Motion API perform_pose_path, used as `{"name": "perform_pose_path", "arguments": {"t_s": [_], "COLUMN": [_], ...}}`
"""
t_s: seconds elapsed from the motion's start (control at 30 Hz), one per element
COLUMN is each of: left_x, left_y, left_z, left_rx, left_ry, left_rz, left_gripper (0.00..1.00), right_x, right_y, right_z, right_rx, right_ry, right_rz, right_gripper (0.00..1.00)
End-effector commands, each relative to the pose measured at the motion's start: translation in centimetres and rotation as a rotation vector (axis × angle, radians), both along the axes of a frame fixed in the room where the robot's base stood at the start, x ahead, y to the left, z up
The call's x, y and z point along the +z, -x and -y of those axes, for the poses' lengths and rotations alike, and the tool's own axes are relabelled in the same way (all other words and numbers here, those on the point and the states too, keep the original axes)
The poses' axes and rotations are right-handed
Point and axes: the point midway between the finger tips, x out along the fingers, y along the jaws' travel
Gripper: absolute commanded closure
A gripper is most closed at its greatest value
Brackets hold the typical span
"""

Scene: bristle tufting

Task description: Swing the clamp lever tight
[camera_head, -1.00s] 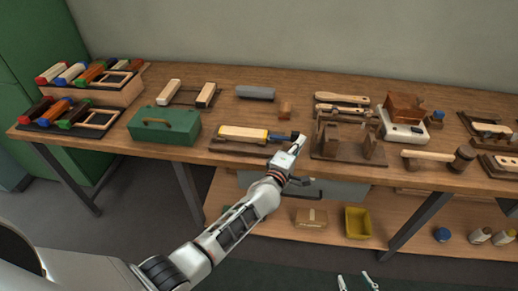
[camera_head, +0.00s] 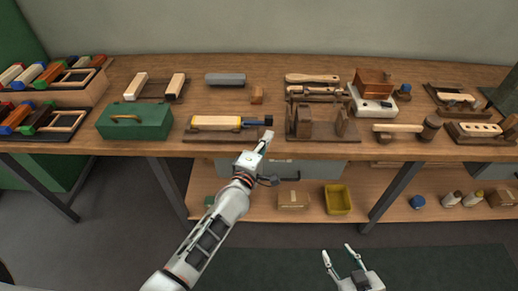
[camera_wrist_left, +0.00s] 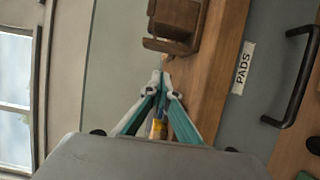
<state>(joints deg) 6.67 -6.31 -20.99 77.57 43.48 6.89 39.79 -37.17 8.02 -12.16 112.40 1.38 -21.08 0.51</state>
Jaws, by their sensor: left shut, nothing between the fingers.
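A pale wooden block (camera_head: 216,123) lies on a dark wooden base (camera_head: 190,136) near the bench's front edge. At its right end is a yellow and blue piece ending in a dark bar (camera_head: 257,122), possibly the clamp and its lever; it is too small to be sure. My left gripper (camera_head: 267,135) is at the front edge, just in front of the dark bar. In the left wrist view its fingertips (camera_wrist_left: 163,77) are together and empty; a yellow piece (camera_wrist_left: 157,128) shows behind the fingers. My right gripper (camera_head: 338,254) is low in front of the bench, its fingers spread.
A brown wooden stand (camera_head: 322,130) with uprights is close right of the left gripper. A mallet (camera_head: 405,128) lies further right, a green box (camera_head: 135,121) stands left. Below the bench top are a grey drawer (camera_head: 315,172) and a yellow bin (camera_head: 338,200).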

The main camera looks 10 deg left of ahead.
Motion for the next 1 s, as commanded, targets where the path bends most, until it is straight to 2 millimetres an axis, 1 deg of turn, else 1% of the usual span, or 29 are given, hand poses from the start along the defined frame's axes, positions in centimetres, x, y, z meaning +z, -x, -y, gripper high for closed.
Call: {"name": "perform_pose_path", "arguments": {"t_s": [0.03, 0.2, 0.3, 0.4, 1.0], "left_x": [0.0, 0.0, 0.0, 0.0, -0.1], "left_y": [1.0, 3.6, 4.5, 5.1, 5.4], "left_z": [-0.3, -1.2, -1.5, -1.7, -1.7], "left_rx": [0.001, 0.001, 0.001, 0.001, 0.000], "left_ry": [0.001, -0.001, -0.001, -0.001, -0.006], "left_rz": [0.000, -0.001, 0.000, 0.000, 0.001], "left_gripper": [1.00, 1.00, 1.00, 1.00, 1.00], "right_x": [0.0, 0.0, 0.0, 0.0, 0.0], "right_y": [0.0, 0.0, 0.0, 0.0, 0.0], "right_z": [0.0, 0.0, 0.0, 0.0, 0.0], "right_rx": [0.000, 0.000, 0.000, 0.000, 0.000], "right_ry": [0.000, 0.000, 0.000, 0.000, -0.001], "right_rz": [0.000, 0.001, 0.001, 0.001, 0.001], "right_gripper": [0.60, 0.60, 0.60, 0.60, 0.60]}}
